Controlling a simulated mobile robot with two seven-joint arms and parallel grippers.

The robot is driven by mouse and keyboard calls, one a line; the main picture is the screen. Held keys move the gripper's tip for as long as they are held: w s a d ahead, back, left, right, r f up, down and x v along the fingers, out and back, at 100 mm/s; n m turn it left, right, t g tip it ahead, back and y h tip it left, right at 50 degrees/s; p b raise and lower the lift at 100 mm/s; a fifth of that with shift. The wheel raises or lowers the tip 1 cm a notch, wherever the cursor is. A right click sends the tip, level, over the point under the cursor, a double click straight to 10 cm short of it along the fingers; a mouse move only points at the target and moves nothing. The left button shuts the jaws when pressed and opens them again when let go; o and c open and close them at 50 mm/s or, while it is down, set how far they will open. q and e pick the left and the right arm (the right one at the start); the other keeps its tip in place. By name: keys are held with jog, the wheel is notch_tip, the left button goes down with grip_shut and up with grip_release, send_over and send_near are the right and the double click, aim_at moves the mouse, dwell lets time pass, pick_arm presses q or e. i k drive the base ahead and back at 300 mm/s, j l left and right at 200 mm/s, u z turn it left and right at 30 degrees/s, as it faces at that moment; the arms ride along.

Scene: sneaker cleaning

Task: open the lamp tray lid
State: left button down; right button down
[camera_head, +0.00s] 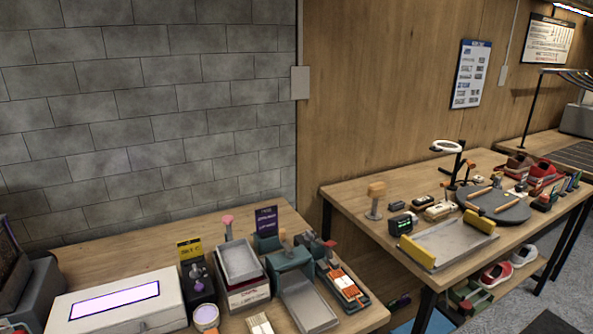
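A white box with a pale purple window framed in dark (115,300) sits at the front left of the near table. It looks like the lamp tray, and its flat white lid (75,303) appears shut. A small knob or latch (143,326) shows at its front edge, near the picture's bottom. The front of the box is partly cut off by the frame. Neither of my grippers can be made out in this view.
A dark machine (28,285) stands left of the box. Right of it are a black holder with a yellow sign (190,250), a round cup (206,317), a stacked grey tray (238,262) and a teal stand (290,262). A second table (350,195) stands further right.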

aim_at(143, 302)
jog(key=u, duration=1.45)
jog(key=j, duration=0.2)
